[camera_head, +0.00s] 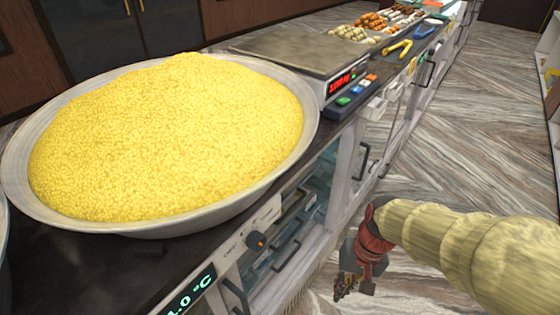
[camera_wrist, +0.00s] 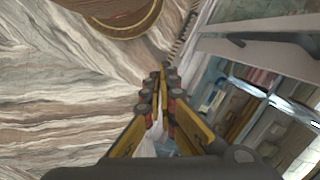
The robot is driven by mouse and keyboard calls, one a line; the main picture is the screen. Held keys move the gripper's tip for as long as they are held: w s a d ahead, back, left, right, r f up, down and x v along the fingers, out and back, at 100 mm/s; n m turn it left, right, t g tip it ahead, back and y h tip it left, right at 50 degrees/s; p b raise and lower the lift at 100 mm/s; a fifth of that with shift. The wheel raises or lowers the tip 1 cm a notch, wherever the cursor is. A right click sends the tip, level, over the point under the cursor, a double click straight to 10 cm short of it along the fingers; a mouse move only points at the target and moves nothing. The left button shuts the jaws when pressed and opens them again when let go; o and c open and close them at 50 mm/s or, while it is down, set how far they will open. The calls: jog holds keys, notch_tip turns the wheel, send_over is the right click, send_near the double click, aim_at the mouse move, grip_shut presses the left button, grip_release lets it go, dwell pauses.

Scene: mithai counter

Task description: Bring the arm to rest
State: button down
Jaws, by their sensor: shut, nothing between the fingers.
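My gripper (camera_head: 354,287) hangs low at the lower right of the head view, in front of the counter and over the floor, at the end of my cream-sleeved arm. In the wrist view my gripper (camera_wrist: 163,72) has its two yellow-and-dark fingers brought together at the tips. Nothing is held between them. The counter front with its glass panels (camera_wrist: 270,105) is to the right of the fingers in the wrist view. My gripper appears clear of the counter, though the exact gap is hard to judge.
A wide metal pan (camera_head: 310,125) heaped with yellow grains (camera_head: 165,135) stands on the counter. Beyond it are a scale (camera_head: 290,50), yellow tongs (camera_head: 397,48) and trays of sweets (camera_head: 375,22). Knobs and handles project from the counter front. The striped floor (camera_head: 460,130) is open to the right.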

jog(key=s+d+r+n+t+h, duration=0.1)
jog(key=d+r+t, duration=0.1)
jog(key=r, duration=0.6)
jog(key=s+d+r+n+t+h, duration=0.1)
jog(key=r+t, duration=0.3)
jog(key=r, duration=0.5)
jog(key=shift+s+d, duration=0.45)
jog(key=shift+d, duration=0.05)
jog(key=shift+a, duration=0.1)
